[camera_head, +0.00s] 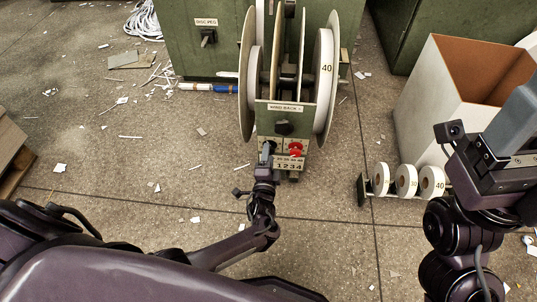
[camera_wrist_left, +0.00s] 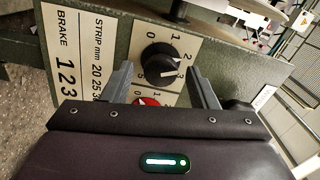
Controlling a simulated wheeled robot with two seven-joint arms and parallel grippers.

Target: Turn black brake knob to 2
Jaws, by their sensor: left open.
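The black brake knob (camera_wrist_left: 160,63) sits on a pale dial plate with 0, 1, 2 and 3 around it, in the left wrist view. Its white pointer mark is on the right side, near the 2 and 3; I cannot tell exactly which. My left gripper (camera_wrist_left: 161,70) is open, with one finger on each side of the knob. I cannot tell whether they touch it. A red knob (camera_wrist_left: 148,102) lies below, partly hidden by the gripper. In the head view my left gripper (camera_head: 266,156) is at the front panel of the green feeder. My right gripper (camera_head: 492,165) is at the right, its fingers not clear.
A label strip (camera_wrist_left: 65,62) reads BRAKE and STRIP mm. Large white reels (camera_head: 325,85) stand on the feeder above the panel. A tall open box (camera_head: 440,105) and a rack of small white rolls (camera_head: 406,180) are at the right. Paper scraps litter the floor.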

